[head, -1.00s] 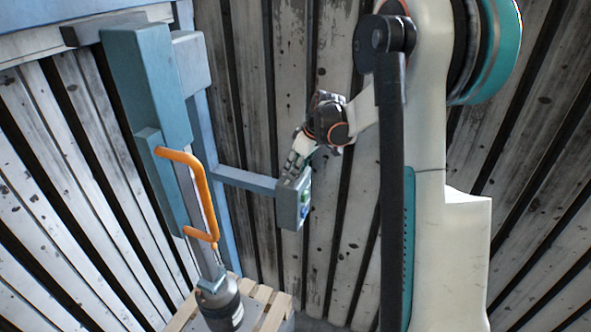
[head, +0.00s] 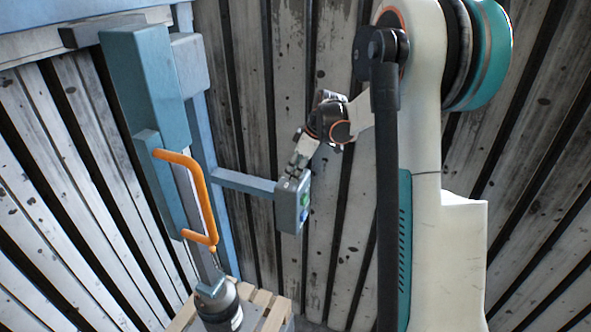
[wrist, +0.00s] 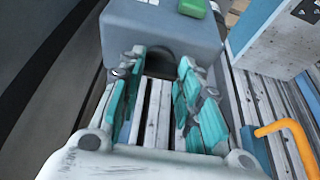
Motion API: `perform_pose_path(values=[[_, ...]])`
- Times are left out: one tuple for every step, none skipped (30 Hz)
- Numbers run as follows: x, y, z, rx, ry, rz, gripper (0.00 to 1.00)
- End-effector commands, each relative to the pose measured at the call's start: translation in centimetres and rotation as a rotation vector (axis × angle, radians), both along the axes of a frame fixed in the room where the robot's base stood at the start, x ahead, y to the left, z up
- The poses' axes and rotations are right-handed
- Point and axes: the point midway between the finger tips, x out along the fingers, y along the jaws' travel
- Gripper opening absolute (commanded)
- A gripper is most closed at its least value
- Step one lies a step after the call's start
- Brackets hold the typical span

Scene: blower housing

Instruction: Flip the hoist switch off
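The grey-blue hoist control box (head: 289,207) sits at the end of a blue side arm. Small green and blue parts show on its right face. In the wrist view the box (wrist: 160,32) fills the top centre, with a green button (wrist: 192,7) and a white label at the upper edge. I cannot make out the switch lever. My gripper (head: 290,176) is at the box's top edge, fingers pointing down at it. In the wrist view its teal-padded fingers (wrist: 160,62) are apart, with nothing between them. I cannot tell whether the fingertips touch the box.
The blue hoist column (head: 145,85) with an orange handle (head: 206,200) stands left of the box. A dark cylindrical part (head: 219,305) hangs over a wooden pallet (head: 262,312). The plank wall is behind. The orange handle also shows at the wrist view's lower right (wrist: 290,135).

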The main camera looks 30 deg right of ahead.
Motion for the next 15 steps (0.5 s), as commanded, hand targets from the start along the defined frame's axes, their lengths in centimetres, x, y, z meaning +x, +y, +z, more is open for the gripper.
perform_pose_path(values=[[0.00,-0.01,0.00,0.000,0.000,0.000,0.45],[0.00,-0.01,0.00,0.000,0.000,0.000,0.52],[0.00,-0.01,0.00,0.000,0.000,0.000,0.52],[0.00,-0.01,0.00,0.000,0.000,0.000,0.52],[0.00,-0.01,0.00,0.000,0.000,0.000,0.52],[0.00,-0.01,0.00,0.000,0.000,0.000,0.52],[0.00,-0.01,0.00,0.000,0.000,-0.001,0.52],[-0.01,-0.01,0.00,0.000,0.000,-0.001,0.52],[-0.01,-0.01,0.00,0.000,0.000,-0.001,0.52],[-0.01,-0.01,0.00,0.000,0.000,-0.001,0.52],[-0.01,-0.01,0.01,0.000,0.000,-0.001,0.52],[-0.03,-0.02,0.06,0.000,0.000,-0.001,0.52],[-0.05,-0.04,0.14,0.000,0.000,-0.001,0.52],[-0.10,-0.09,0.28,0.000,0.000,-0.001,0.52],[-0.19,-0.17,0.56,0.000,0.000,-0.001,0.52]])
